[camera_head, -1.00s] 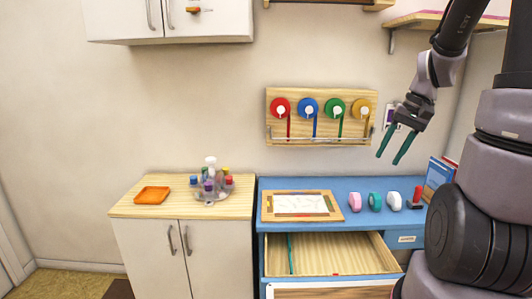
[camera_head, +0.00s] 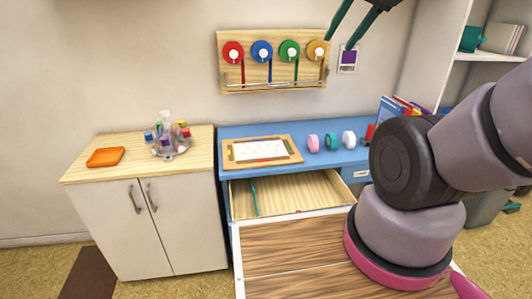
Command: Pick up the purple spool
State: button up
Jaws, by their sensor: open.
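A small clear carousel (camera_head: 172,153) on the cabinet top at the left holds several small coloured pieces around a pale centre post. A purple piece (camera_head: 165,141) shows among them; it is too small to tell whether it is a spool. My gripper (camera_head: 340,41) is at the top edge of the head view, beside the right end of the wall rack in the picture. Its two teal fingers are apart and empty, and its upper part is cut off. It is far from the carousel.
An orange tray (camera_head: 105,157) lies left of the carousel. The blue desk (camera_head: 232,131) holds a framed board (camera_head: 288,146), pink, teal and white rolls, and an open drawer (camera_head: 320,192). A wall rack (camera_head: 223,70) carries red, blue, green and yellow spools.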

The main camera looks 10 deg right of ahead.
aim_at(165, 141)
jog(key=j+z, duration=0.5)
jog(key=j, duration=0.15)
jog(key=j+z, duration=0.5)
jog(key=j, duration=0.15)
jog(key=k+j+z, duration=0.15)
jog(key=j+z, duration=0.3)
jog(key=j, duration=0.15)
jog(key=u, duration=1.65)
jog(key=i+j, duration=0.15)
jog(key=j, duration=0.2)
jog(key=i+j+z, duration=0.1)
jog(key=j, duration=0.25)
jog(key=i+j, duration=0.15)
jog(key=j, duration=0.2)
jog(key=i+j+z, duration=0.15)
jog(key=j, duration=0.2)
